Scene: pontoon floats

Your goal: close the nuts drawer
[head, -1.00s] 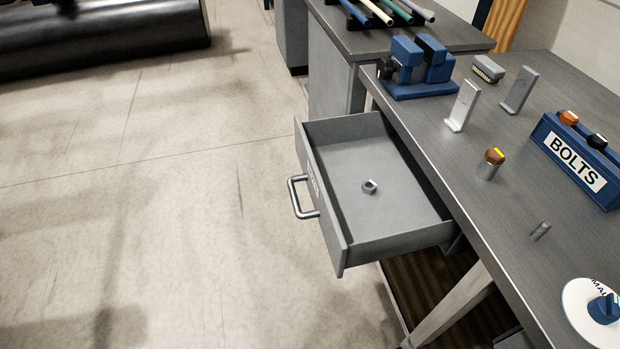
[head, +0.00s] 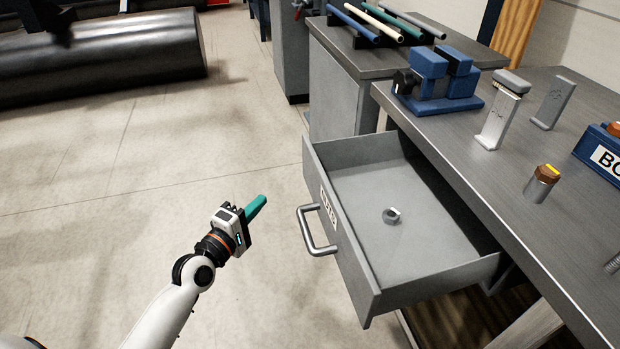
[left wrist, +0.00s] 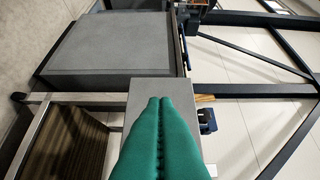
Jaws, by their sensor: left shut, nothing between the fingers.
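The nuts drawer (head: 405,205) stands pulled out from under the workbench in the head view. A label and a metal bar handle (head: 316,231) are on its front. One grey nut (head: 391,216) lies on the drawer's floor. My left gripper (head: 257,207) is to the left of the handle, apart from it, with its green fingers together and nothing between them. The green fingers (left wrist: 160,135) also fill the lower middle of the left wrist view. My right gripper is in neither view.
A grey cabinet (head: 340,95) stands behind the drawer. The floor left of the drawer is open.

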